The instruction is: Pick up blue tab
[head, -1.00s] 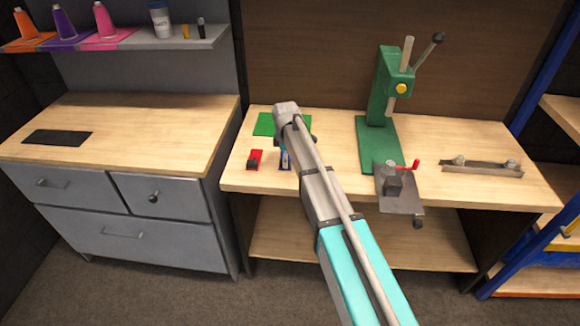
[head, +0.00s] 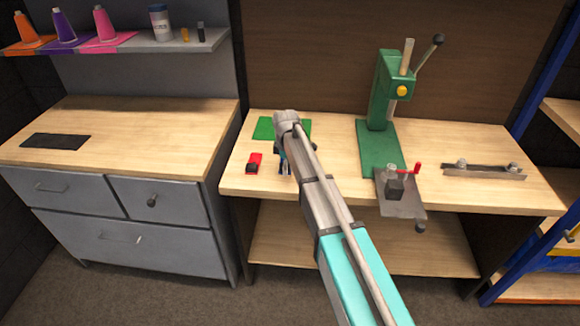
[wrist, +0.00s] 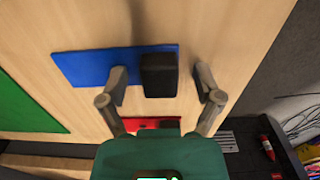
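The blue tab (wrist: 88,67) is a flat blue strip on the wooden table, with an upright black block (wrist: 160,75) at its right end in the wrist view. My gripper (wrist: 163,78) is open, with one finger on each side of the black block. The left finger is over the blue strip and the right finger is past the strip's end. I cannot tell whether either finger touches the block. In the head view my arm hides most of the blue tab.
A red tab (head: 254,163) with a black block lies beside the blue one. A green sheet (head: 266,128) lies behind. A green press (head: 380,140) and a metal plate with a red handle (head: 403,200) stand to the right. Bare tabletop lies between sheet and press.

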